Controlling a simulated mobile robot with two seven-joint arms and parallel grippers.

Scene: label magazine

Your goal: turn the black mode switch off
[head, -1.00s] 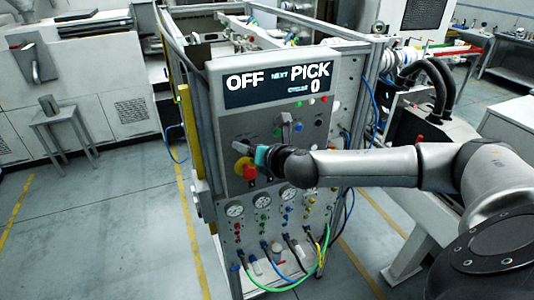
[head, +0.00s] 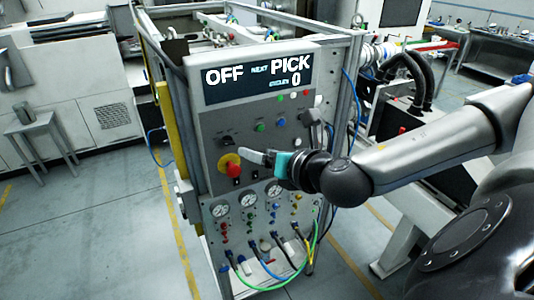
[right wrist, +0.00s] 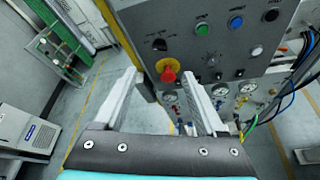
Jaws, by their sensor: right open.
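The black mode switch (head: 228,141) is a small dark knob on the grey control panel (head: 207,128), above the red emergency button. In the right wrist view the switch (right wrist: 159,45) shows above the yellow-ringed button. The panel's display (head: 258,78) reads OFF, NEXT PICK and CYCLES 0. My right gripper (head: 246,154) is open in front of the panel, to the right of and below the switch, apart from it. In the right wrist view its fingers (right wrist: 161,76) are spread with nothing between them. My left gripper is out of view.
The red emergency button (head: 233,170) on its yellow ring sits just left of my fingertips. Green (right wrist: 202,29) and blue (right wrist: 236,22) buttons are to the right of the switch. Gauges (head: 220,210) and hoses lie below.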

